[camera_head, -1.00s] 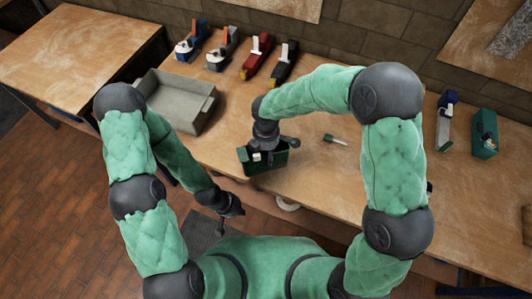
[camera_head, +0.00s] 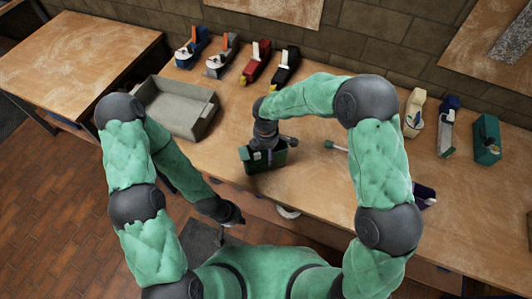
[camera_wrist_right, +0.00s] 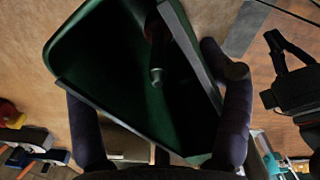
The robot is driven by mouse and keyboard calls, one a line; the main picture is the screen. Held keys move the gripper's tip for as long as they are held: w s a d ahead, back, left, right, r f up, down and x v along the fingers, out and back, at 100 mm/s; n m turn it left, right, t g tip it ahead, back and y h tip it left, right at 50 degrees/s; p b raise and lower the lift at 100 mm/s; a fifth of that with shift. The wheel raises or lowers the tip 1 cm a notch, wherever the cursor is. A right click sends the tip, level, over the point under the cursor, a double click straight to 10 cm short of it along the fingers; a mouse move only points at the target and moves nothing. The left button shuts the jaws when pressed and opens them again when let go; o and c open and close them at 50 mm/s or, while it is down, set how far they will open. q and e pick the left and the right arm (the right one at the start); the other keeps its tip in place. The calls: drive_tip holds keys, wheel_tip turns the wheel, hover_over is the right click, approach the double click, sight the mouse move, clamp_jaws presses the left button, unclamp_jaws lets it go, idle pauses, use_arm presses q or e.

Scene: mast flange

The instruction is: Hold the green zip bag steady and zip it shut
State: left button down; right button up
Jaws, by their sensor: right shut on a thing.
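The green zip bag (camera_head: 278,157) stands on the bench near its front edge, under my right gripper (camera_head: 262,157). In the right wrist view the bag (camera_wrist_right: 75,45) is a dark green pouch with an open mouth and straight grey rims. A rod with a pale rounded end shows in the mouth. The two dark fingers of my right gripper (camera_wrist_right: 162,125) lie on either side of the bag, shut on it. My left gripper (camera_head: 233,217) hangs low in front of the bench edge, apart from the bag; its jaws are too small to read.
A grey tray (camera_head: 209,112) stands left of the bag. Several blue, grey, red and black tools stand along the back. Beige (camera_head: 415,112), blue-grey (camera_head: 447,125) and teal (camera_head: 487,140) items stand farther right.

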drive_tip(key=shift+w+f+b, duration=0.4)
drive_tip(key=shift+w+f, duration=0.55)
drive_tip(key=shift+w, duration=0.15)
drive_tip(key=shift+w+f+b, duration=0.4)
drive_tip(key=shift+w+f, duration=0.5)
drive_tip(key=shift+w, duration=0.2)
drive_tip(key=shift+f, duration=0.3)
drive_tip(key=shift+s, duration=0.1)
drive_tip(key=o, duration=1.2)
drive_tip(key=shift+r, duration=0.1)
